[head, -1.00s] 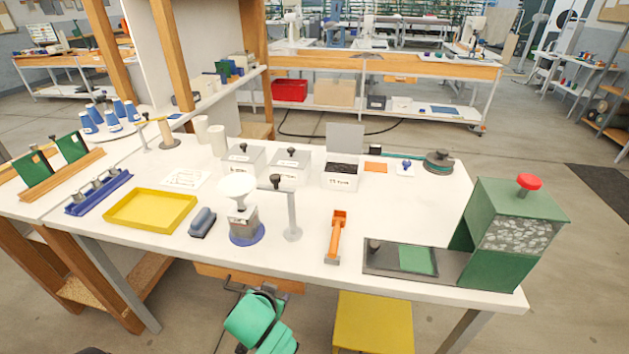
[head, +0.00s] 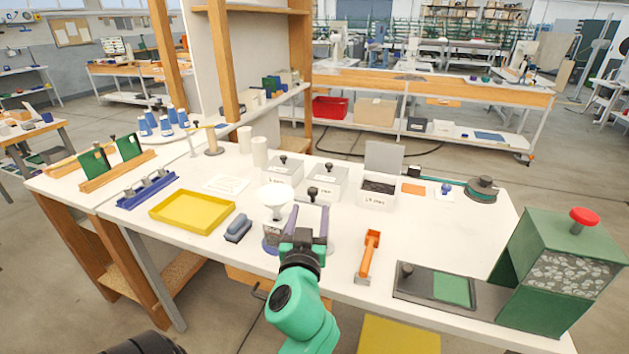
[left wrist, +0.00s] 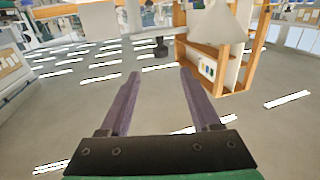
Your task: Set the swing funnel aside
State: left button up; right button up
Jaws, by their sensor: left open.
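The swing funnel (head: 276,196) is a white cone above a small stand with a blue base, near the table's front edge. A short dark knob (head: 313,194) shows just right of it. My left gripper (head: 310,208) is open and empty, its purple fingers pointing up and forward in front of the stand, which they partly hide. My right gripper is not in view.
A blue-grey block (head: 238,228) and a yellow tray (head: 160,213) lie left. Lidded boxes (head: 322,183) stand behind. An orange-handled tool (head: 369,255) lies right, then a green machine (head: 545,300) with a red knob. White tabletop (head: 440,225) is clear behind the orange tool.

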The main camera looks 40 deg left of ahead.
pick_arm(q)
jog(key=p+x, duration=0.3)
jog(key=x, duration=1)
jog(key=shift+a, duration=0.2)
grip_shut()
jog(key=shift+f, duration=0.1)
dwell(0.5)
